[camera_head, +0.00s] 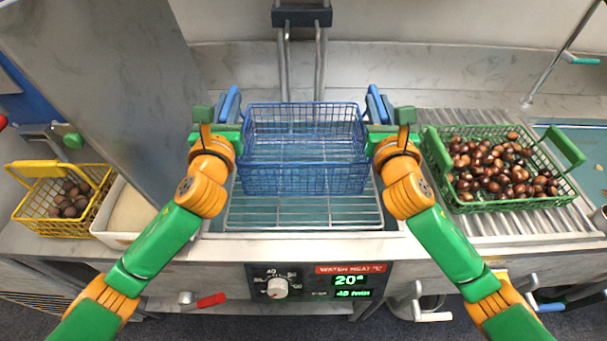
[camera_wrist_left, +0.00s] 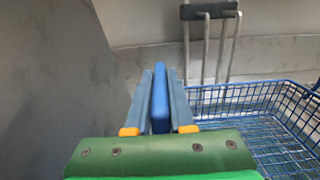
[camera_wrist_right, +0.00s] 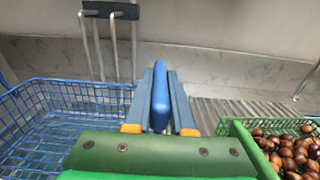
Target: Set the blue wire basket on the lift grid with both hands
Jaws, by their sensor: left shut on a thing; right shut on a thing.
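The blue wire basket (camera_head: 305,180) is empty and level, in the middle of the head view, directly over the wire lift grid (camera_head: 300,218). The grid's front part shows below the basket. I cannot tell whether the basket's bottom touches the grid. My left gripper (camera_head: 228,108) is shut on the basket's left blue handle, which shows between the fingers in the left wrist view (camera_wrist_left: 160,98). My right gripper (camera_head: 378,108) is shut on the right blue handle, also between the fingers in the right wrist view (camera_wrist_right: 160,98).
A green basket of chestnuts (camera_head: 510,203) stands on a ribbed drainboard (camera_head: 485,228) at the right. A yellow basket (camera_head: 45,225) with brown nuts and a white tub (camera_head: 130,215) are at the left, beside a tall grey panel (camera_head: 115,90). A metal lift bracket (camera_head: 302,17) rises behind.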

